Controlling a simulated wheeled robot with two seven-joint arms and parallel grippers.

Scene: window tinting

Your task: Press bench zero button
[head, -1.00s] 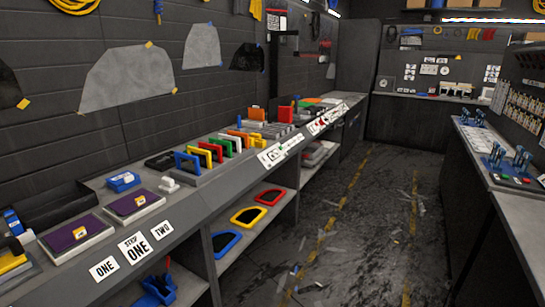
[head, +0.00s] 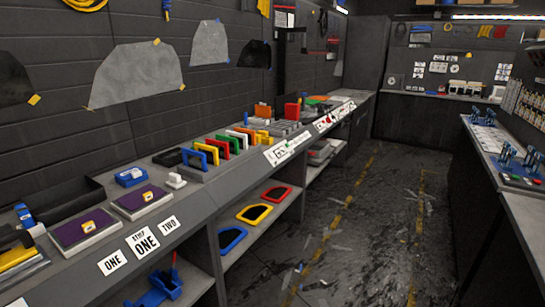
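Neither of my grippers shows in the head view. No button labelled bench zero can be read. On the right bench (head: 518,209), small red and green spots (head: 518,179) show on a dark board beside blue clamp-like fixtures (head: 507,155). They are too small to tell whether they are buttons. The long left bench (head: 187,208) carries two purple pads (head: 80,231) (head: 140,198) and a small white block (head: 176,181). White labels on its front edge read ONE, STEP ONE (head: 143,242) and TWO.
Colored upright frames (head: 195,158) stand in a row on the left bench. Blue, yellow and red frames (head: 254,213) lie on its lower shelf. A blue holder (head: 155,289) sits low at the front.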

